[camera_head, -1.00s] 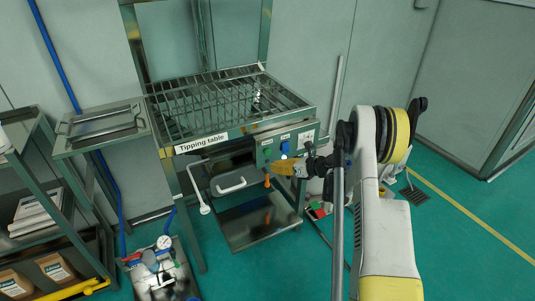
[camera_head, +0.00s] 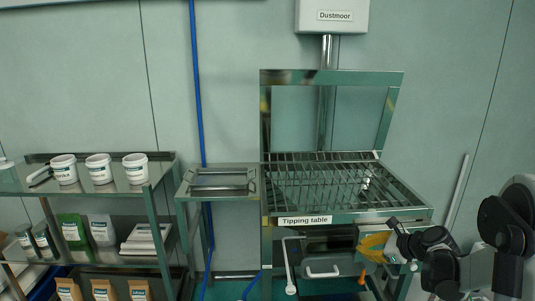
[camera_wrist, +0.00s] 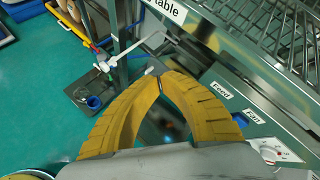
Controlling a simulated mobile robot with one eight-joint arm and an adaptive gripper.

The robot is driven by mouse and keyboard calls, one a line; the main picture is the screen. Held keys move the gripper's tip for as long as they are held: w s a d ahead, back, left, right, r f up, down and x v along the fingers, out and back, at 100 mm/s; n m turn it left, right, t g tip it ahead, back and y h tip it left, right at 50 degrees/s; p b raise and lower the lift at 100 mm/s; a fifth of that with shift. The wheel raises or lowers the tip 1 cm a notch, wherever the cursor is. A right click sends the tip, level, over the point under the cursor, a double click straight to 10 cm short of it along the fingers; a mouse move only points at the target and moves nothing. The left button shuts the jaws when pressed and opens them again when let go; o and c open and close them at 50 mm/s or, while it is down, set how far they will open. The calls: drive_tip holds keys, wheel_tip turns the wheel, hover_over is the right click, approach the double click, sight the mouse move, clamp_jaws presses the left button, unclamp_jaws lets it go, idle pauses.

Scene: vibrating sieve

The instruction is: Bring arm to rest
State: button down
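My gripper (camera_head: 374,246) is at the front right of the tipping table, by the panel below its grid. In the wrist view the two yellow fingers of my gripper (camera_wrist: 158,76) meet at their tips, with nothing between them. The tipping table (camera_head: 345,216) is a steel frame with a barred grid and a raised hood behind. Its control panel (camera_wrist: 215,78) lies right beside the fingers, with labels "Feed" and "Fan". I cannot tell whether a finger touches the panel.
A steel shelf (camera_head: 110,187) with white tubs (camera_head: 101,168) and bags stands at the left. A small side shelf (camera_head: 218,194) with a metal frame adjoins the table. Green floor (camera_wrist: 40,90) shows in the wrist view.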

drive_tip(key=s+a+r+n+g+h, duration=0.1)
drive_tip(key=s+a+r+n, duration=0.4)
drive_tip(key=s+n, duration=0.15)
drive_tip(key=s+a+r+n+g+h, duration=0.1)
drive_tip(key=s+a+r+n+h, duration=0.1)
drive_tip(key=s+a+r+n, duration=0.5)
drive_tip(key=s+f+n+h, duration=0.1)
drive_tip(key=s+n+h, duration=0.1)
drive_tip(key=s+n, duration=0.8)
drive_tip(key=s+a, duration=0.1)
drive_tip(key=s, duration=0.8)
drive_tip(key=shift+h, duration=0.3)
drive_tip(key=shift+s, duration=0.15)
